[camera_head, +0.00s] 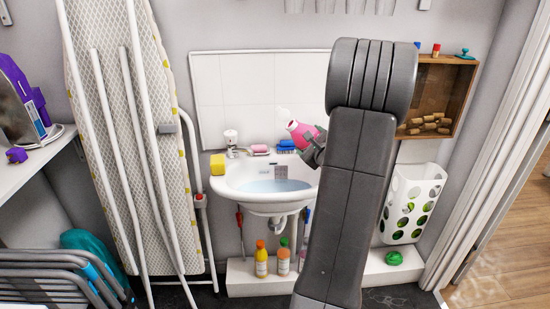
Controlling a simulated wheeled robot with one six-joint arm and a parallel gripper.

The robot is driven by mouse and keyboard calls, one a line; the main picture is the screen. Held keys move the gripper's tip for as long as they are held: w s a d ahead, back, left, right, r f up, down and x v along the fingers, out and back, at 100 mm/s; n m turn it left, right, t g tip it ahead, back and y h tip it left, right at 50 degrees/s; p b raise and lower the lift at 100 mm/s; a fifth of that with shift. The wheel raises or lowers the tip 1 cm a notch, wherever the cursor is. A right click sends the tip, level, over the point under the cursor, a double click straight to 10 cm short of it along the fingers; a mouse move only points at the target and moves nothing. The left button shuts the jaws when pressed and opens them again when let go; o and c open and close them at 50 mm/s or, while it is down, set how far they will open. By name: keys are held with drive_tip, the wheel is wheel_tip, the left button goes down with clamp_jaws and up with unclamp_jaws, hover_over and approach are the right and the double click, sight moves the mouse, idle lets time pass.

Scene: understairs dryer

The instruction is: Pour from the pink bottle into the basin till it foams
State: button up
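The pink bottle (299,132) is tilted above the right part of the basin, its pale end pointing up and to the left. The white wall basin (228,190) holds pale blue water (272,186); no foam shows on the part of the water that I can see. My gripper (313,147) is at the bottle's lower right side and appears shut on it, though my dark arm hides part of the grip. The basin's right end is hidden behind my arm.
A yellow sponge (217,164), a soap (259,149) and a blue brush (286,145) sit on the basin's rim. Bottles (261,259) stand on the ledge below. An ironing board (130,120) leans at left; a white basket (411,203) hangs at right.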

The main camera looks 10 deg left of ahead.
drive_tip(key=shift+w+d+n, duration=0.15)
drive_tip(key=shift+d+n, duration=0.15)
drive_tip(key=shift+n, duration=0.4)
idle(1.7)
drive_tip(key=shift+d+f+n+h+b, duration=0.15)
drive_tip(key=shift+f+n+h+b, duration=0.25)
drive_tip(key=shift+f+n+b, duration=0.4)
idle(1.7)
drive_tip(key=shift+d+f+n, duration=0.1)
drive_tip(key=shift+f+n, duration=0.05)
drive_tip(key=shift+n, duration=0.45)
idle(1.9)
drive_tip(key=shift+a+h, duration=0.2)
drive_tip(key=shift+h, duration=0.1)
idle(0.3)
